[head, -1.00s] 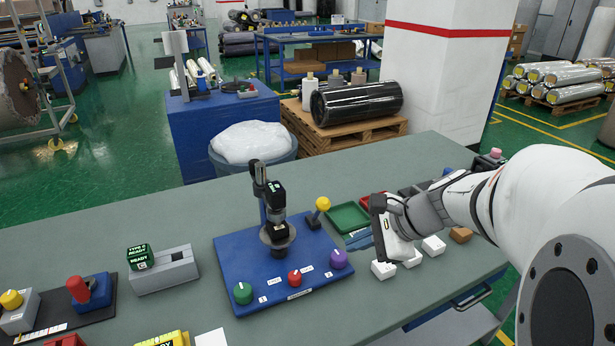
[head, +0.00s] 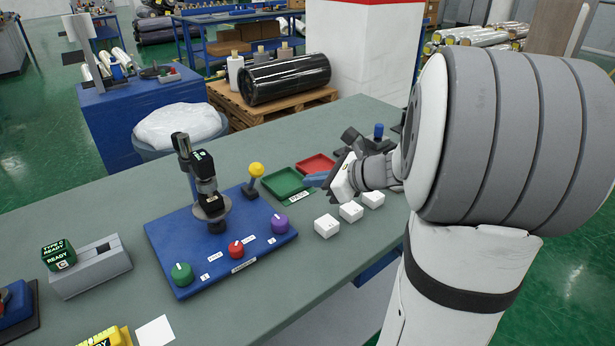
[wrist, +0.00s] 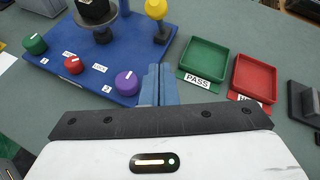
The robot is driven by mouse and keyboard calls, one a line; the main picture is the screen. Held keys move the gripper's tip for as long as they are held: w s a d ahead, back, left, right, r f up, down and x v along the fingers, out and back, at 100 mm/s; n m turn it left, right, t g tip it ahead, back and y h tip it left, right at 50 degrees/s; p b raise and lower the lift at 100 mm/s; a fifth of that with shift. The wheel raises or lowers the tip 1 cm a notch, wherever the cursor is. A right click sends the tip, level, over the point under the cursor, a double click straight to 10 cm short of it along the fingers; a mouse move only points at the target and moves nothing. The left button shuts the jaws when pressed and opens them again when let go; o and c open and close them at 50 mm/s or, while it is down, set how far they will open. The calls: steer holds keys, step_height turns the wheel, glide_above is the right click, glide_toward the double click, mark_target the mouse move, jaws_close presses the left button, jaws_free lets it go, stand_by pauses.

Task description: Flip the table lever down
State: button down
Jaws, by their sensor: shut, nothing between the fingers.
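A lever with a yellow ball knob (head: 256,170) stands upright on the blue base plate (head: 165,235); it also shows in the wrist view (wrist: 157,12). My gripper (head: 312,180) is shut and empty, its blue fingers to the right of the lever and near the green tray. In the wrist view the closed fingertips (wrist: 158,70) point toward the plate's right end, beside the purple knob (wrist: 127,82), with a gap to the yellow knob. I cannot tell their height over the table.
The plate carries a black upright tool (head: 205,185), a green knob (head: 181,274) and a red knob (head: 236,249). A green tray (head: 285,183), a red tray (head: 315,164) and white blocks (head: 327,226) lie to the right. A grey box (head: 92,270) stands left.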

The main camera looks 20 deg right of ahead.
glide_toward(253, 178)
step_height(253, 178, down, 3)
steer(key=d, duration=0.2)
steer(key=a, duration=0.1)
steer(key=w+a+r, duration=0.1)
steer(key=w+a, duration=0.1)
steer(key=shift+w+r, duration=0.25)
